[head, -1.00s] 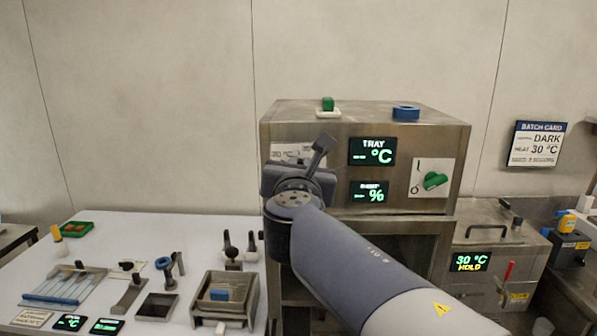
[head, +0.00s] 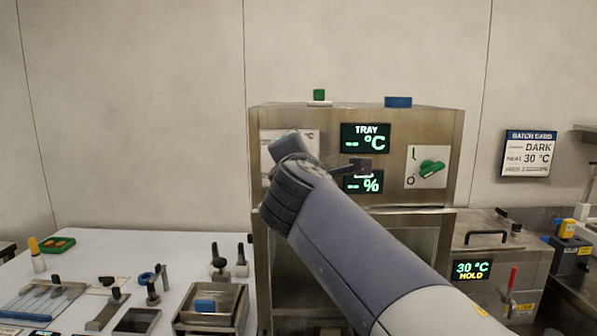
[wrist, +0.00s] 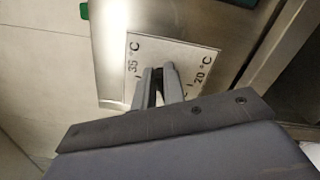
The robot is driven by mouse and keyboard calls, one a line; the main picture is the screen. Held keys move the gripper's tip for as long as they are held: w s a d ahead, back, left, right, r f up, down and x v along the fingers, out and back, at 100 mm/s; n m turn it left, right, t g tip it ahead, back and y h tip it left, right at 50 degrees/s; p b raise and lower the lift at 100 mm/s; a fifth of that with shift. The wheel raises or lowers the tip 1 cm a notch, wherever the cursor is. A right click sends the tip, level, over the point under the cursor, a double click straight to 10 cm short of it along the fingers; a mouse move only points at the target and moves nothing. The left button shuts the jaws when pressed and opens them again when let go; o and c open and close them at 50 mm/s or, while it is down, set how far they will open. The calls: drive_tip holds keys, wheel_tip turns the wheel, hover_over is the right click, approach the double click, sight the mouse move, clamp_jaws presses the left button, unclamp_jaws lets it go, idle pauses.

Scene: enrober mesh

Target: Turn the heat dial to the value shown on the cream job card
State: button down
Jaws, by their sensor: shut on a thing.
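The white dial plate (head: 310,140) is at the upper left of the steel cabinet front, partly hidden behind my wrist. In the wrist view the plate (wrist: 190,52) shows 35 °C at the left and 20 °C at the right. My gripper (wrist: 158,72) is over the plate between these marks, its two fingers closed in on the heat dial, which they mostly hide. I cannot read the dial's pointer. A pale card (head: 529,154) on the wall at the right, headed BATCH CARD, reads DARK and HEAT 30 °C.
The TRAY display (head: 365,138) shows dashes and °C; the display below shows %. A green switch (head: 431,168) is to their right. A lower unit's display (head: 471,269) reads 30 °C HOLD. A white table (head: 110,250) with tools and trays is at the left.

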drive_tip(key=shift+a+f+m+b, duration=0.1)
drive_tip(key=shift+f+m+b, duration=0.3)
drive_tip(key=shift+m+b, duration=1.3)
drive_tip(key=shift+d+f+m+b, duration=0.1)
drive_tip(key=shift+f+m+b, duration=0.35)
drive_tip(key=shift+m+b, duration=1.3)
drive_tip(key=shift+a+f+m+b, duration=0.1)
drive_tip(key=shift+f+m+b, duration=0.3)
drive_tip(key=shift+m+b, duration=1.3)
drive_tip(key=shift+m+p, duration=0.45)
drive_tip(key=shift+m, duration=0.2)
drive_tip(key=shift+r, duration=0.15)
drive_tip(key=c, duration=1.5)
unclamp_jaws()
